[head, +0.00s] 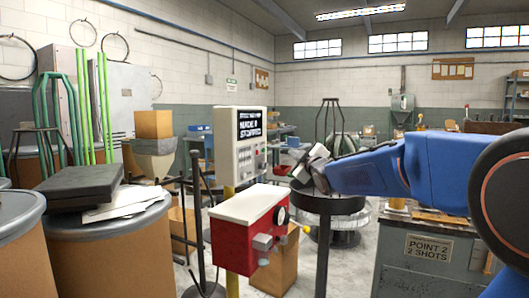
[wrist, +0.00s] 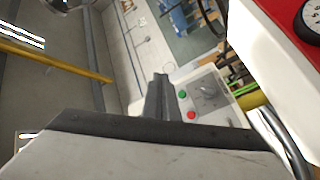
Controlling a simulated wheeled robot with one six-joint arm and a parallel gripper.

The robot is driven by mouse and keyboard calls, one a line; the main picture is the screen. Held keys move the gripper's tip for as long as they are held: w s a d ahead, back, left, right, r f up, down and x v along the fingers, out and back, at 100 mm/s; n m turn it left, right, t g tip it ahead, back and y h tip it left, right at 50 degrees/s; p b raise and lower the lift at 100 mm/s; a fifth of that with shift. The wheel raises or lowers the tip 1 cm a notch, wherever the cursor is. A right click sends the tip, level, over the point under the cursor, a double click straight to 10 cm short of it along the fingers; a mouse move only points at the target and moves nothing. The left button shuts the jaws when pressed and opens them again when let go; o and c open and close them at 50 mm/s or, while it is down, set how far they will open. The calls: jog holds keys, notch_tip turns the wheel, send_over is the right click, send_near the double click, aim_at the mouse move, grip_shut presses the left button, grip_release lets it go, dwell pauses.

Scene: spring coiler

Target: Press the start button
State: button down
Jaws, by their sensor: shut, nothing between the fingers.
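A pale control panel (head: 240,145) stands on a yellow post in the head view, with a lit text screen (head: 251,125) at its top. In the wrist view the pale panel face (wrist: 213,100) carries a green button (wrist: 182,94) and a red button (wrist: 191,115). Which is the start button cannot be read from any label. My gripper (head: 299,172) is to the right of the panel in the head view. In the wrist view the dark fingers of my gripper (wrist: 160,80) are together and empty, just left of the green button in the picture; contact is not visible.
A red box with a white lid (head: 248,228) and a dial stands in front of the panel; its edge also fills the upper right of the wrist view (wrist: 265,50). Brown drums (head: 110,245) stand at left. A grey cabinet (head: 428,265) is at right.

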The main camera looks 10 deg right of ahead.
aim_at(264, 150)
jog(key=w+a, duration=0.5)
jog(key=a, duration=0.1)
jog(key=shift+a, duration=0.4)
jog(key=shift+w+a, duration=0.1)
jog(key=shift+a, duration=0.1)
dwell(1.9)
jog(key=shift+w+a, duration=0.15)
